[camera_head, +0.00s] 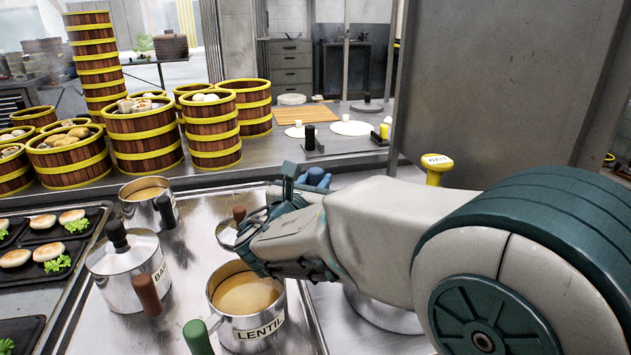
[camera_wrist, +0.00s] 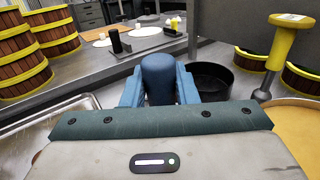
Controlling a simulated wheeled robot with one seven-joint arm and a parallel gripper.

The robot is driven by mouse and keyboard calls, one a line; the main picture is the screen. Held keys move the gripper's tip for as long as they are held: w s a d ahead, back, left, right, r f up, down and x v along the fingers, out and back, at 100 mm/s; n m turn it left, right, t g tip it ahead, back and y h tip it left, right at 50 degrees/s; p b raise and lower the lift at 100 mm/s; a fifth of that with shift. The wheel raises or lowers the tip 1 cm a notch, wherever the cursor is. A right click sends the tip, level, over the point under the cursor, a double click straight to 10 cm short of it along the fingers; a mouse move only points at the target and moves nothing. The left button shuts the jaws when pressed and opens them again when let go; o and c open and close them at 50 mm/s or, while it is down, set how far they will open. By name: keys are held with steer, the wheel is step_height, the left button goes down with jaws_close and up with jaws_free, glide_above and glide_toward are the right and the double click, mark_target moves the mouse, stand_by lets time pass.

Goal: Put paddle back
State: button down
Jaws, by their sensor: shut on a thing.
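My gripper (camera_head: 292,192) is over the metal counter, behind the pot labelled LENTIL. In the wrist view its blue fingers (camera_wrist: 160,92) stand on both sides of a rounded dark blue handle (camera_wrist: 160,70), which I take to be the paddle's, and are shut on it. The handle's blue end (camera_head: 318,177) also shows in the head view. The paddle's lower part is hidden behind my gripper. The LENTIL pot (camera_head: 262,334) is open, holds tan liquid and has a green handle. Another open pot (camera_head: 136,212) stands at the back left.
A lidded pot (camera_head: 130,270) stands at the left. A yellow-topped post (camera_head: 435,172) rises beyond my arm; it also shows in the wrist view (camera_wrist: 285,45). A dark round pot (camera_wrist: 212,80) is right of the handle. Bamboo steamers (camera_head: 145,135) fill the back left.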

steer(key=shift+f+b, duration=0.4)
steer(key=shift+f, duration=0.05)
stand_by(0.3)
steer(key=c, duration=1.1)
jaws_free()
steer(key=shift+o, duration=0.2)
steer(key=p+v, duration=0.1)
steer(key=v, duration=1.3)
steer(key=shift+p, duration=0.35)
steer(key=shift+d, duration=0.1)
